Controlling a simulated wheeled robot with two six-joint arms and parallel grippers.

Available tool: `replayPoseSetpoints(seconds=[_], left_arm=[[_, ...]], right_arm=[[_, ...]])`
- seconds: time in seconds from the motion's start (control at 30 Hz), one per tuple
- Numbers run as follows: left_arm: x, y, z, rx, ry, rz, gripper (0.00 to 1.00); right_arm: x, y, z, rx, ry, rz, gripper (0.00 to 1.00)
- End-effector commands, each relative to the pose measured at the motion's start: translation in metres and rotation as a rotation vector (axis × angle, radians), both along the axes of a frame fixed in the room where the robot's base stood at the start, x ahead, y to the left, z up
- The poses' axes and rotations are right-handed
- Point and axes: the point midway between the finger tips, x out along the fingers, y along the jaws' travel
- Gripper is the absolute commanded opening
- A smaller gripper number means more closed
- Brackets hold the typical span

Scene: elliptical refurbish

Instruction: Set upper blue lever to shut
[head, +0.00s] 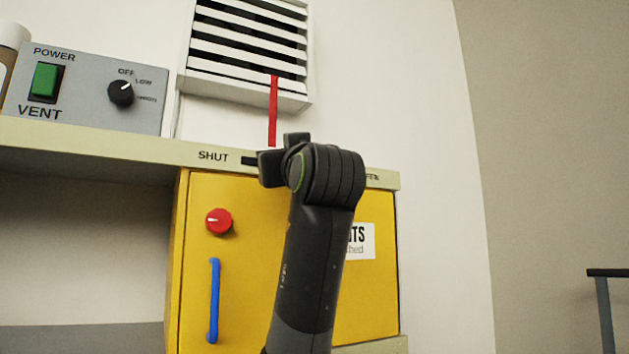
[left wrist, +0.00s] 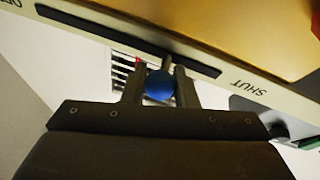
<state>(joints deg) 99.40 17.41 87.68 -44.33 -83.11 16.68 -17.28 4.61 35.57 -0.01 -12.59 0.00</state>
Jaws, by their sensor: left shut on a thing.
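The upper blue lever ends in a blue ball knob (left wrist: 160,86), seen in the left wrist view between my gripper's fingers. Its short stem enters a dark slot (left wrist: 105,32) in the shelf edge. The stem stands part-way along the slot, nearer the SHUT end than the OPEN end in that view. My left gripper (head: 284,152) is at the shelf edge in the head view, right of the SHUT label (head: 213,156), and it hides the lever there. It also shows in the left wrist view (left wrist: 159,88), shut on the knob. My right gripper is not in view.
A yellow cabinet (head: 260,270) with a red knob (head: 218,221) and a blue handle (head: 213,300) is below the shelf edge (head: 120,150). Above are a louvred vent (head: 245,50) with a red strip (head: 273,112), and a grey panel (head: 90,90) with a green switch.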

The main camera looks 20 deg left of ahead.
Motion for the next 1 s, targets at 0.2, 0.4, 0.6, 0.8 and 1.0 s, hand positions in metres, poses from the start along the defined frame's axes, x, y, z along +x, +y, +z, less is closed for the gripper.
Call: replayPoseSetpoints(seconds=[0.2,0.4,0.6,0.8,1.0], left_arm=[[-0.027,0.021,-0.003,-0.001,-0.003,0.002,0.0],[-0.037,0.029,-0.001,-0.002,-0.001,0.0,0.0],[-0.039,0.031,0.0,-0.001,-0.001,0.001,0.0],[-0.039,0.031,0.0,-0.001,-0.001,0.001,0.0],[-0.039,0.031,0.0,0.0,-0.002,0.001,0.48]], right_arm=[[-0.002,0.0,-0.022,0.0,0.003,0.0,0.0],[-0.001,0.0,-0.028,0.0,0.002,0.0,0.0],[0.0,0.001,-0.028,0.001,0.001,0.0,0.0],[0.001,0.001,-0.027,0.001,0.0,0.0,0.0],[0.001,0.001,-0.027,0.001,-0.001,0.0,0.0]])
